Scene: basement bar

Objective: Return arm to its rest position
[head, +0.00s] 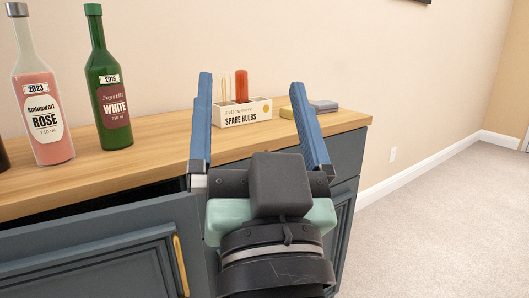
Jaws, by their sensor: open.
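My gripper (256,108) is in the middle of the head view, with its two blue fingers spread wide apart. It is open, and nothing shows held between the fingers. It stands in front of the wooden countertop (175,138) of a dark blue-grey cabinet. In the picture, a white box labelled "Spare Bulbs" (240,117) shows between the fingers, behind them on the counter. My wrist hides part of the cabinet front.
A rosé bottle (42,120) and a green wine bottle (110,100) stand at left. A red bulb (241,86) is in the box. A yellow-and-grey sponge-like item (323,106) lies at right. A cabinet door (110,268) has a brass handle (181,265). Carpet (450,220) at right is clear.

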